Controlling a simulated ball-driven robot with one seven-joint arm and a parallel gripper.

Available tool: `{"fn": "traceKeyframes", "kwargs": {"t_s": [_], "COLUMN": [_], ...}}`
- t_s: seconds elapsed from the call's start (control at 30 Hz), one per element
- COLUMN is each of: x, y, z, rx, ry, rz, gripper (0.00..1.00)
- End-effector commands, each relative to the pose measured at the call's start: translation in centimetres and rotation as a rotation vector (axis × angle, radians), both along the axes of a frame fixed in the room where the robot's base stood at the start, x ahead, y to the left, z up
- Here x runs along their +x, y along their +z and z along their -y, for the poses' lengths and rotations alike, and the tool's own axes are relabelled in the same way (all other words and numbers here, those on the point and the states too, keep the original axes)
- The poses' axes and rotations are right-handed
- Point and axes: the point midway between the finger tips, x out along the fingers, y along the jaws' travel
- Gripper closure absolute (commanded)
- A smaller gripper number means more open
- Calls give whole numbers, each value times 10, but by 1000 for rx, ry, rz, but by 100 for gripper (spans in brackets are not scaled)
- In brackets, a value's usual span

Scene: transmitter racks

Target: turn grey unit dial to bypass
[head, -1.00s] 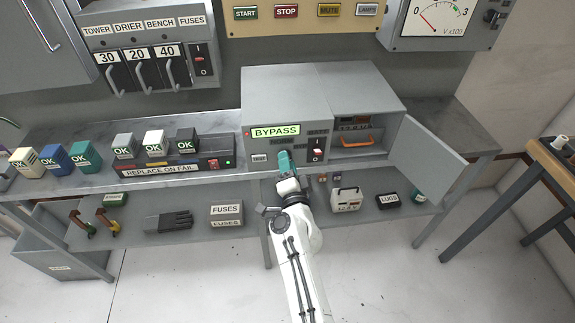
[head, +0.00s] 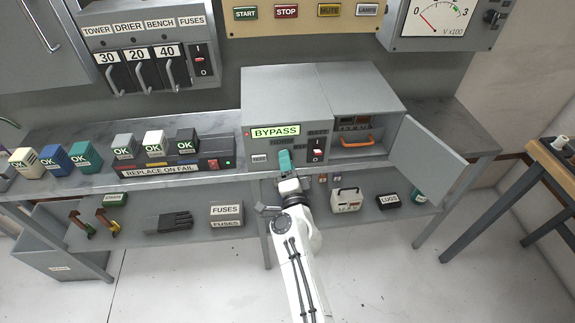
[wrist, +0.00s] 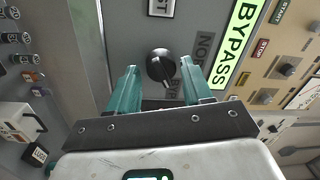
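The grey unit (head: 285,90) stands on the bench, and its lit green display (head: 275,131) reads BYPASS. Its black dial (wrist: 161,66) shows in the wrist view, with a narrow pointer toward the lower right; the labels around it are partly hidden. In the head view my gripper hides the dial. My gripper (wrist: 159,72) is open, with one teal finger on each side of the dial and a visible gap to it on both sides. In the head view my gripper (head: 285,160) is at the unit's lower front.
The unit's right-hand door (head: 432,152) stands open, showing an orange handle (head: 356,142) inside. A red-and-white switch (head: 317,151) is just right of my gripper. A charger with coloured blocks (head: 175,165) sits to the left. A lower shelf holds a fuses box (head: 227,213).

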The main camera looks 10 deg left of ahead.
Motion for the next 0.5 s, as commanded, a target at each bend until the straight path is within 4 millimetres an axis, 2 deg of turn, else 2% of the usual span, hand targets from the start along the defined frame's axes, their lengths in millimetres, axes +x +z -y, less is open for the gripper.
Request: {"fn": "traceKeyframes", "kwargs": {"t_s": [0.03, 0.1, 0.37, 0.5], "x": [0, 0, -1, -12], "y": [0, 0, 1, 2], "z": [0, 0, 0, 2], "rx": [-1, -1, -2, -2], "ry": [0, 0, 1, 2], "rz": [0, 1, 1, 0], "gripper": [45, 39, 39, 39]}}
